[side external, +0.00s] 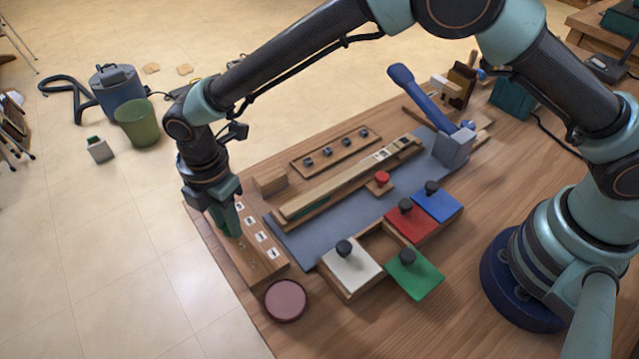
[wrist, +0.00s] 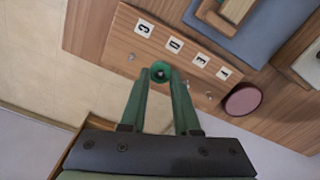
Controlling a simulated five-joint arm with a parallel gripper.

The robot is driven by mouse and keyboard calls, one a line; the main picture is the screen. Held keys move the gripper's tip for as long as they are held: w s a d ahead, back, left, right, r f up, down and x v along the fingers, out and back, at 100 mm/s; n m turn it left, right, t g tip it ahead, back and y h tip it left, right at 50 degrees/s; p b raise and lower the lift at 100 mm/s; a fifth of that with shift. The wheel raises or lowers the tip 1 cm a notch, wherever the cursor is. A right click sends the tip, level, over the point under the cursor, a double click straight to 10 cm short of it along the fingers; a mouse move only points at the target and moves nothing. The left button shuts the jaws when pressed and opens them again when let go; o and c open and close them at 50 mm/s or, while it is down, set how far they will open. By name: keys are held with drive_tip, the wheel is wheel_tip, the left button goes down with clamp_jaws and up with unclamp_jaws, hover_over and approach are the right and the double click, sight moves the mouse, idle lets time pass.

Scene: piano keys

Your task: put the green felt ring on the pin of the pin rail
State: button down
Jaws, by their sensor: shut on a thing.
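The wooden pin rail (side external: 262,262) lies along the table's left edge, with a row of white letter labels and short metal pins; it also shows in the wrist view (wrist: 112,52). My gripper (side external: 230,228) points down at the rail's far part. In the wrist view my gripper (wrist: 160,78) is shut on the green felt ring (wrist: 160,72). The ring lies in line with the row of pins, below the second label from the left. Its centre shows a small light spot. I cannot tell whether the ring is around a pin or held above it. My fingers hide the ring in the side view.
A pink round disc (side external: 286,300) lies near the rail's front end. A wooden block (side external: 270,181) stands close right of my gripper. White (side external: 351,270), green (side external: 415,276), red (side external: 411,222) and blue (side external: 437,203) knobbed plates stand farther right. The floor is left of the table edge.

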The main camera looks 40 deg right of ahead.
drive_tip(key=shift+c, duration=0.8)
unclamp_jaws()
drive_tip(key=shift+r, duration=0.1)
wheel_tip(320, 180, up, 7)
idle(1.0)
drive_tip(key=shift+d, duration=0.1)
